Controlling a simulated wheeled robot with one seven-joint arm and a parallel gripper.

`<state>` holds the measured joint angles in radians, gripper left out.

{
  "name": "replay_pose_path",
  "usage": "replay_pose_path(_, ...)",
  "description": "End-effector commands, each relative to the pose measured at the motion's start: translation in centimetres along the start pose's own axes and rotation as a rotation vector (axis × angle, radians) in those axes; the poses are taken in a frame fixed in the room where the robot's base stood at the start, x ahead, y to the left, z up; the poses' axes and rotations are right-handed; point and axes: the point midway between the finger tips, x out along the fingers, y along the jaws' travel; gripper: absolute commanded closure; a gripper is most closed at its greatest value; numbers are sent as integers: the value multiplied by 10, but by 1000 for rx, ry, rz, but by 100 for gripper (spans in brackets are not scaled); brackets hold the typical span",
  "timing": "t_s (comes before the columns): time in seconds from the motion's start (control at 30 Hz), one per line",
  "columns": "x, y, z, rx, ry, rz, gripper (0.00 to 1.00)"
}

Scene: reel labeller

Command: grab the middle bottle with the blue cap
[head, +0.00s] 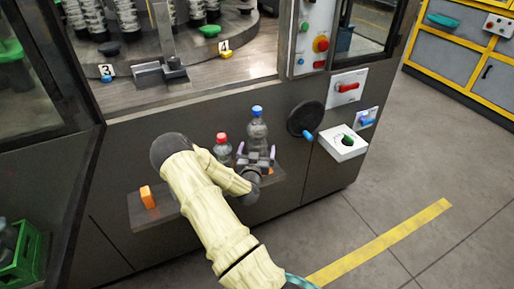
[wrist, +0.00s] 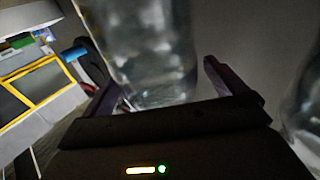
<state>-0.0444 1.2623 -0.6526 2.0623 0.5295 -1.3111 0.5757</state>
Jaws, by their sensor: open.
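The clear bottle with the blue cap (head: 257,130) stands on a small shelf (head: 170,207) on the machine's front. A clear bottle with a red cap (head: 223,149) stands just left of it. My gripper (head: 257,158) is open in front of the blue-capped bottle, low on its body, and hides its lower part. In the wrist view, my two dark fingers (wrist: 163,75) stand apart with a clear bottle body (wrist: 148,50) in the gap between them. Its cap is out of that view, and I cannot tell whether a finger touches it.
Another clear bottle (wrist: 302,110) shows at the wrist view's right edge, close beside my gripper. An orange block (head: 148,197) sits on the shelf's left end.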

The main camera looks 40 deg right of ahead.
Motion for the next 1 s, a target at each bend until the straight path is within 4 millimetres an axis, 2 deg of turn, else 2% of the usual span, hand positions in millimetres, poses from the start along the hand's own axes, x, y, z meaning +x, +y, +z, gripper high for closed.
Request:
replay_pose_path(0.3,0,0,0,0,0,0,3)
replay_pose_path(0.37,0,0,0,0,0,0,13)
replay_pose_path(0.73,0,0,0,0,0,0,86)
replay_pose_path(0.77,0,0,-3,1,7,0,88)
replay_pose_path(1.0,0,0,-4,1,7,0,88)
